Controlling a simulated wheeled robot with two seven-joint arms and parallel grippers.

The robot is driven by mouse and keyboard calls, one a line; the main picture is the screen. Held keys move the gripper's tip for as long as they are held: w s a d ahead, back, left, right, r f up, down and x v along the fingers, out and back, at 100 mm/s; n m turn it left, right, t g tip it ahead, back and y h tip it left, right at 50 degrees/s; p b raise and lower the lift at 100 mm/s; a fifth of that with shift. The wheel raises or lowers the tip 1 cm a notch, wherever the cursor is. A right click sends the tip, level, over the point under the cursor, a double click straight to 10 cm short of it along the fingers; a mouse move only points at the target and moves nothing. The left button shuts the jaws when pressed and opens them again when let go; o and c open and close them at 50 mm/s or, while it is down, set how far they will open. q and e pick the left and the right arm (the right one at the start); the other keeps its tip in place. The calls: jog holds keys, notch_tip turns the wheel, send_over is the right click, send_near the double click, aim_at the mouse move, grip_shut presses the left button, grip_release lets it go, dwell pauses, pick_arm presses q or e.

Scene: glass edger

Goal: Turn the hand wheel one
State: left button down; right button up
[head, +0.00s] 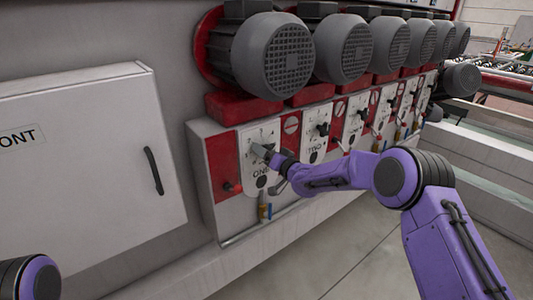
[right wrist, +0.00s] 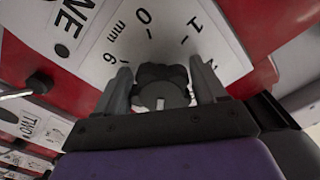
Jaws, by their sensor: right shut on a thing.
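Hand wheel one is a black lobed knob (right wrist: 162,90) on a white dial plate (right wrist: 215,60) marked ONE, with a scale in mm, in the right wrist view. My right gripper (right wrist: 162,88) has a finger on each side of the knob and is shut on it. In the head view, my right gripper (head: 262,152) is at the nearest dial plate (head: 245,140), at the left end of the row, and largely hides the knob. My left gripper is out of view; only part of my left arm shows at the lower left.
Dial plate two (head: 314,146) with its black knob (head: 322,129) is to the right, followed by several more. Grey motors (head: 272,55) overhang the panel. A red lever (head: 232,187) is left below the gripper. A white cabinet (head: 85,190) with a handle stands left. Floor (head: 350,250) is clear.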

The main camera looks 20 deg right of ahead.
jog(key=o, duration=1)
jog(key=shift+c, duration=0.2)
jog(key=shift+s, duration=0.1)
jog(key=b+v, duration=0.3)
jog(key=v, duration=0.7)
jog(key=shift+s+b, duration=0.2)
jog(key=shift+b, duration=0.1)
jog(key=shift+d, duration=0.1)
